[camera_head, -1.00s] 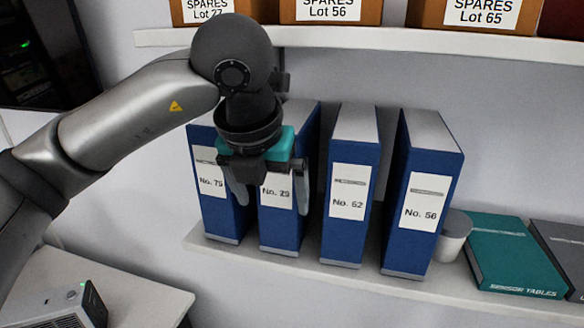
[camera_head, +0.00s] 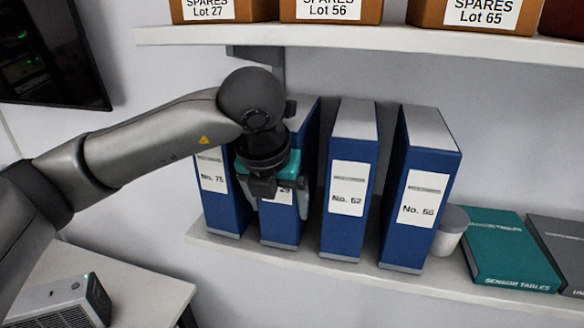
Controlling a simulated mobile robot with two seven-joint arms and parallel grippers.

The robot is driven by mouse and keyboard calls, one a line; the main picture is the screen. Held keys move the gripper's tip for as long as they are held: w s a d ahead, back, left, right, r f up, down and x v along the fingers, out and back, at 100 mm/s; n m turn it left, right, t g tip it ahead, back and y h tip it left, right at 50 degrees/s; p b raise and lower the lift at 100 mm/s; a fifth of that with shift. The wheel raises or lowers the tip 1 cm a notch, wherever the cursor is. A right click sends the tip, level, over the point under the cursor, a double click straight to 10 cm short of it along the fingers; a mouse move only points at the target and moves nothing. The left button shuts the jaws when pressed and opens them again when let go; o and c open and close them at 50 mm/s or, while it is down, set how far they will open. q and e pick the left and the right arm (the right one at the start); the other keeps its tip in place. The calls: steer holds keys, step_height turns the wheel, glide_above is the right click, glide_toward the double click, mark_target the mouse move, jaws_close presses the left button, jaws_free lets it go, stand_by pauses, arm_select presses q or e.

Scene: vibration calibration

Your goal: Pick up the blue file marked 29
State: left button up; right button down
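The blue file marked 29 (camera_head: 280,229) stands upright on the lower shelf (camera_head: 310,265), between the files No. 75 and No. 62. Its upper spine and part of its label are hidden behind my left gripper (camera_head: 276,202). The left gripper is in front of this file, pointing down and toward it. Its fingers look apart, one at each side of the spine; I cannot tell whether they touch it. My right gripper is not in view.
File No. 75 (camera_head: 222,205) is close on the left; No. 62 (camera_head: 345,225) and No. 56 (camera_head: 415,225) stand right. The upper shelf (camera_head: 400,43) holds spares boxes (camera_head: 330,10).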

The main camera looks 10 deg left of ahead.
arm_select(q)
jaws_close()
steer(key=shift+r, duration=0.2)
stand_by(0.3)
stand_by(0.3)
